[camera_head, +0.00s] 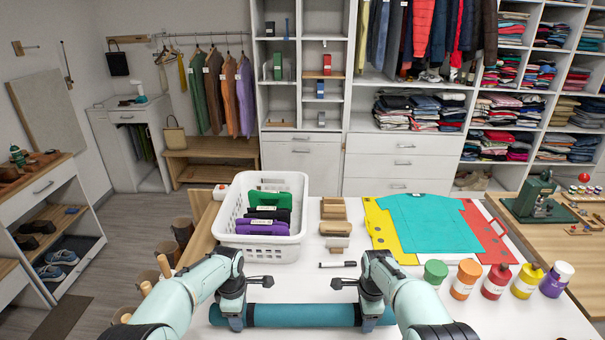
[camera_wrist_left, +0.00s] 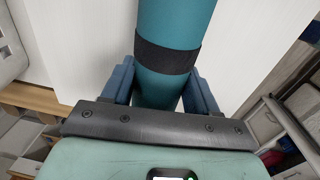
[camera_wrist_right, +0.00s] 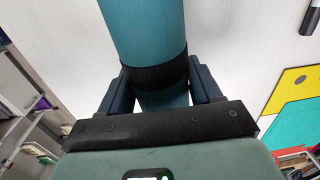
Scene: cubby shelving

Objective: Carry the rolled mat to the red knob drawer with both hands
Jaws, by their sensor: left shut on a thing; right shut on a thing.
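The rolled mat (camera_head: 300,315) is a teal roll with a dark band near each end. It lies crosswise at the front edge of the white table in the head view. My left gripper (camera_head: 236,316) is shut around its left end; the roll and band show between the fingers in the left wrist view (camera_wrist_left: 168,56). My right gripper (camera_head: 371,316) is shut around its right end, by the other band in the right wrist view (camera_wrist_right: 155,76). I cannot tell whether the roll touches the table. A small red ball-shaped knob (camera_head: 584,178) shows at the far right; its drawer is not clear.
A wooden workbench (camera_head: 560,243) adjoins at right.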

